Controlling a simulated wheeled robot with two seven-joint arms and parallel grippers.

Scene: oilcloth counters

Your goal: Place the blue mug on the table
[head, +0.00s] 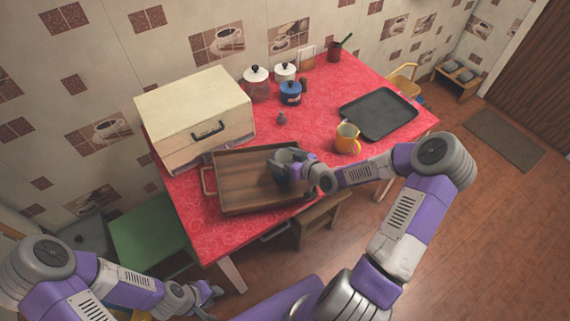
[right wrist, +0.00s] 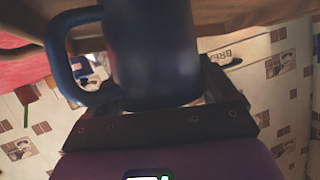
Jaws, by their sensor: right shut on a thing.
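The blue mug (head: 283,157) is in my right gripper (head: 292,168), at the right part of the wooden tray (head: 232,206) on the red table. In the right wrist view the dark blue mug (right wrist: 155,55) fills the top middle, with its handle to the left. My right gripper is shut on it. The mug looks roughly upright in the head view; I cannot tell whether its base touches the tray. My left gripper (head: 207,293) is low at the bottom left, away from the table; its jaw state is too small to tell.
A yellow mug (head: 347,139) stands near the right arm. A green stool (head: 150,235) is left.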

